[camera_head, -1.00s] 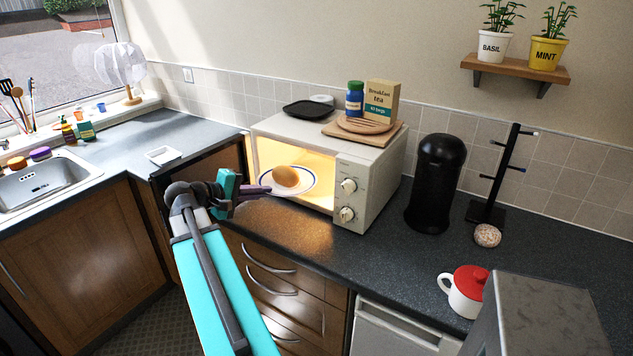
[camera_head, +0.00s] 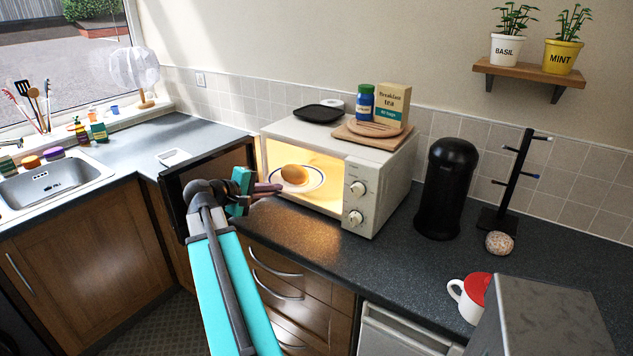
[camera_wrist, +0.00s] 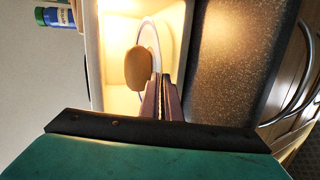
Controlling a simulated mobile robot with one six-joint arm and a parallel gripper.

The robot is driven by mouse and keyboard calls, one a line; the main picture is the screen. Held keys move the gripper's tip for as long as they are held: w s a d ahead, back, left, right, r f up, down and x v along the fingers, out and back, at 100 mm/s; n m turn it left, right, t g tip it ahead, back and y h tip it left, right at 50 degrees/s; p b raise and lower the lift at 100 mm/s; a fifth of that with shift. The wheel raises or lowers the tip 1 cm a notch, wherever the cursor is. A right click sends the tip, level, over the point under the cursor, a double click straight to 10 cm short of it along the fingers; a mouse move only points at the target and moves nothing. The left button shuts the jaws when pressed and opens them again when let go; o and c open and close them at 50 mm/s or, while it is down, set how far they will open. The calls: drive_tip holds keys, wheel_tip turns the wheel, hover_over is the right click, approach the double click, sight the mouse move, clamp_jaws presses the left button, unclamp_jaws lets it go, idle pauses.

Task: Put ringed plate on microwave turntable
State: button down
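The ringed plate (camera_head: 309,191) is white with a dark blue ring and carries a brown bread-like item (camera_head: 294,174). It is inside the lit, open microwave (camera_head: 386,200), near the front opening. My gripper (camera_head: 277,188) reaches in from the left, its fingers shut on the plate's near rim. The wrist view shows the plate (camera_wrist: 151,35) nearly edge-on, its rim running down between the fingertips (camera_wrist: 161,85), with the brown item (camera_wrist: 138,68) on it. The turntable is hidden; I cannot tell whether the plate touches it.
The microwave door (camera_head: 172,200) stands open on the left, close to my wrist. A black tray (camera_head: 318,113), blue jar (camera_head: 364,102), tea box (camera_head: 392,105) and boards (camera_head: 368,137) sit on top. A black canister (camera_head: 446,190) stands right of the microwave.

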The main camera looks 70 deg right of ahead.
sight(308, 168)
drive_tip(key=s+d+p, duration=0.1)
drive_tip(key=d, duration=0.4)
drive_tip(key=s+d+p, duration=0.2)
drive_tip(key=d, duration=0.4)
drive_tip(key=s+d+p, duration=0.1)
drive_tip(key=d+p, duration=0.1)
drive_tip(key=d, duration=0.4)
drive_tip(key=shift+s+d+r, duration=0.15)
drive_tip(key=shift+s+d, duration=0.05)
drive_tip(key=shift+d, duration=0.05)
drive_tip(key=shift+f+p, duration=0.65)
drive_tip(key=shift+f, duration=1)
drive_tip(key=shift+f, duration=0.1)
drive_tip(key=shift+f+p, duration=0.75)
drive_tip(key=shift+f, duration=0.5)
drive_tip(key=shift+s+d+f+p, duration=0.1)
drive_tip(key=shift+d+f+p, duration=0.1)
drive_tip(key=shift+f+p, duration=0.35)
drive_tip(key=shift+f, duration=0.15)
drive_tip(key=c, duration=2.3)
unclamp_jaws()
drive_tip(key=shift+a, duration=0.1)
